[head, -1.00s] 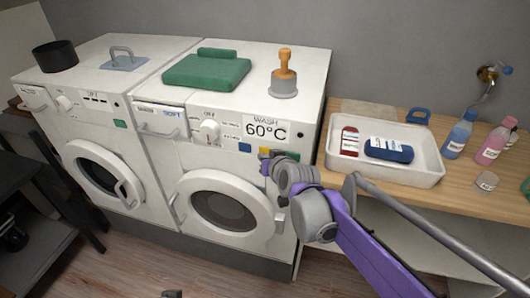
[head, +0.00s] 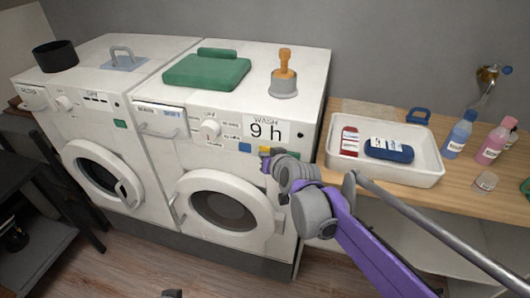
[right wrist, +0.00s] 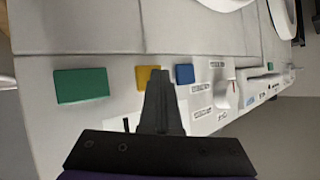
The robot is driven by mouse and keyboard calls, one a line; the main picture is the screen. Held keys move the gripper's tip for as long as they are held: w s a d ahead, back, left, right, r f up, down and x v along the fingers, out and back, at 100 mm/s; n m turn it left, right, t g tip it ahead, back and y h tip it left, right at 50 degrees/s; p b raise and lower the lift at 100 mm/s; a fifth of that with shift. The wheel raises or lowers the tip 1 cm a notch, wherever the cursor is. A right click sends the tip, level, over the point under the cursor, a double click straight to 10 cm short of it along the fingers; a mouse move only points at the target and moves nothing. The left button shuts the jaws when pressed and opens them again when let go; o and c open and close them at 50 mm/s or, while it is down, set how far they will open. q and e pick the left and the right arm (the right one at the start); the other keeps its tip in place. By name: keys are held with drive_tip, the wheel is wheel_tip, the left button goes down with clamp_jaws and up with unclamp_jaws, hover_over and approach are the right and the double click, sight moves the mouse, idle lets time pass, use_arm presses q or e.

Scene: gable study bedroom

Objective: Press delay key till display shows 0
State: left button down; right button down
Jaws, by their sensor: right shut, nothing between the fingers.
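The display (head: 266,130) on the right-hand washing machine reads "9 h" under the word WASH. Below it are a blue key (head: 245,147), a yellow key and a green key; I cannot read a delay label on any of them. My right gripper (head: 267,156) is shut and empty, its tip at the yellow key. In the right wrist view the fingers (right wrist: 159,80) partly cover the yellow key (right wrist: 147,76), between the blue key (right wrist: 184,74) and the green key (right wrist: 80,85). I cannot tell whether they touch it. A small dark piece at the head view's bottom edge may be my left gripper.
The round dial (head: 209,129) is left of the display. The machine's door (head: 225,208) is below the keys. A white tray (head: 438,160) stands on the wooden counter at right.

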drive_tip(key=shift+s, duration=0.15)
drive_tip(key=shift+s+a, duration=0.25)
drive_tip(key=shift+s, duration=0.35)
drive_tip(key=s, duration=0.1)
drive_tip(key=s+a, duration=0.1)
drive_tip(key=s, duration=0.2)
drive_tip(key=shift+s+a+p, duration=0.3)
drive_tip(key=shift+s+p, duration=0.05)
idle(0.5)
drive_tip(key=s+d+f+g+h+p, duration=0.1)
drive_tip(key=s+d+f+g, duration=0.1)
drive_tip(key=s+d, duration=0.4)
drive_tip(key=s+d+f+g+h+p, duration=0.1)
drive_tip(key=s+d, duration=0.4)
drive_tip(key=s, duration=0.7)
drive_tip(key=s+d+f+m+g+h+p, duration=0.1)
drive_tip(key=s+d+f+g+h+p, duration=0.1)
drive_tip(key=s+d+f, duration=0.3)
drive_tip(key=s+d+g, duration=0.1)
drive_tip(key=s, duration=0.3)
drive_tip(key=shift+d+f, duration=0.35)
